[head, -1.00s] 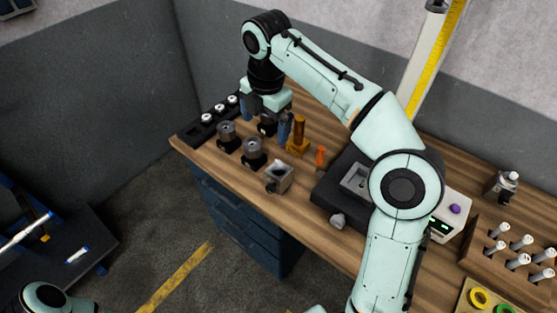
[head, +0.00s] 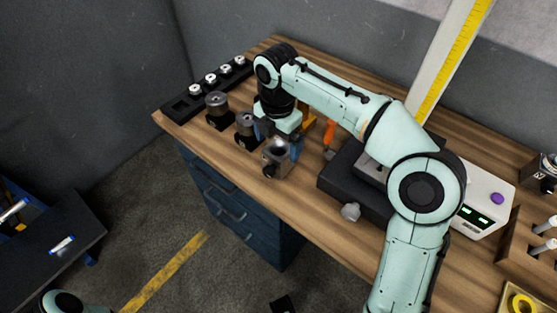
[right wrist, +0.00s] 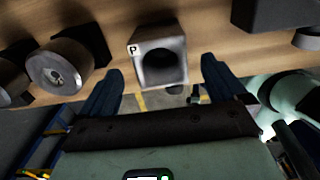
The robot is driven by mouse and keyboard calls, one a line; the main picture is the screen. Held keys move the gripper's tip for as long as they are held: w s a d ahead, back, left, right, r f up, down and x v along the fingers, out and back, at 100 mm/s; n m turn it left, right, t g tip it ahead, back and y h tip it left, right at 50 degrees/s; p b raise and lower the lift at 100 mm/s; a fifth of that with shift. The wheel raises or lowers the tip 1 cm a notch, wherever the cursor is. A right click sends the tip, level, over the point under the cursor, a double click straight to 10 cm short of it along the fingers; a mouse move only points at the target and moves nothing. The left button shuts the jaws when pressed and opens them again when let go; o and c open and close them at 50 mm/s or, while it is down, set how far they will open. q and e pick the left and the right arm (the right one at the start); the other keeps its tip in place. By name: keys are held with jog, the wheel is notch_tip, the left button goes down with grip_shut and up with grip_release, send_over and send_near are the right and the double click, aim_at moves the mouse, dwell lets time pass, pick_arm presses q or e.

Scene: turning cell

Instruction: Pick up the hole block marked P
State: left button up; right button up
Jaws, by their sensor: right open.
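The hole block marked P (right wrist: 158,58) is a grey metal block with a wide round bore. Its white P label faces me in the right wrist view. In the head view the block (head: 276,160) stands near the table's front edge, left of the black machine. My right gripper (head: 277,140) is open above and just behind the block. In the right wrist view the open fingers of the gripper (right wrist: 163,82) lie to either side of the block, with a gap on both sides. I see no contact. My left gripper is out of view.
Two round grey parts on black bases (head: 217,108) stand left of the block. A black rack (head: 196,100) lies behind them. An orange-handled tool (head: 329,137) and the black machine (head: 345,178) are to the right.

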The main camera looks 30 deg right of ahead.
aim_at(278, 153)
notch_tip(278, 153, down, 5)
jog(key=shift+d+f+b, duration=0.15)
jog(key=shift+b, duration=0.55)
grip_shut()
jog(key=shift+r, duration=0.2)
